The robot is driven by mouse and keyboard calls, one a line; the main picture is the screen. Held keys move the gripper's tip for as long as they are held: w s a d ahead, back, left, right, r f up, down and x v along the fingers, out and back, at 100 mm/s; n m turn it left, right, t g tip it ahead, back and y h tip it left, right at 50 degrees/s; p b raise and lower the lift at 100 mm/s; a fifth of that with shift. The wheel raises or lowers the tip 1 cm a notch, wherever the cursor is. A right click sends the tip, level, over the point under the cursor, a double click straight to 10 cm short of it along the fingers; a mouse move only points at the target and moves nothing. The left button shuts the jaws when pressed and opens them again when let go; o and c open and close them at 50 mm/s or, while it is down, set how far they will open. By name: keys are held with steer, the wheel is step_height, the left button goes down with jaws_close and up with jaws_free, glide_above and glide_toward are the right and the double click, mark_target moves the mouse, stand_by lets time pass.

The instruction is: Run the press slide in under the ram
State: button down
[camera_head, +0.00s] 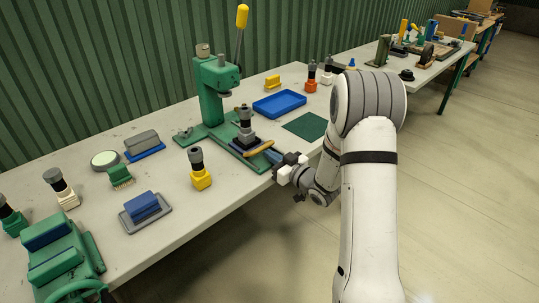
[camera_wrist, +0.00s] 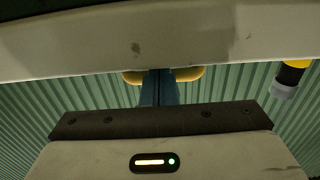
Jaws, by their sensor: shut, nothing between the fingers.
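The green arbor press (camera_head: 211,92) stands on the bench, its lever with a yellow knob (camera_head: 242,15) raised. The ram (camera_head: 225,94) is up. The slide's dark carriage (camera_head: 249,140) sits on the green base toward the bench's front edge, out in front of the ram, and bears an upright black fitting with a grey cap (camera_head: 246,113). A yellow handle (camera_head: 260,148) is at its front; it also shows in the wrist view (camera_wrist: 190,74). My gripper (camera_head: 274,158) is shut and empty at the handle; its fingers (camera_wrist: 157,88) overlap the handle's middle. I cannot tell whether they touch it.
A yellow fitting (camera_head: 201,172) stands left of the press base. A green mat (camera_head: 305,126) and blue tray (camera_head: 279,104) lie to the right. Blue blocks, a vise (camera_head: 60,250) and other fittings occupy the left. The bench edge (camera_wrist: 100,55) runs close to my gripper.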

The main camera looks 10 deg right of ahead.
steer(key=shift+b+x, duration=0.5)
steer(key=shift+x, duration=1.7)
steer(key=shift+s, duration=0.1)
steer(key=shift+b+v, duration=0.55)
steer(key=shift+v, duration=1.4)
steer(key=shift+s+d, duration=0.35)
steer(key=shift+s, duration=0.05)
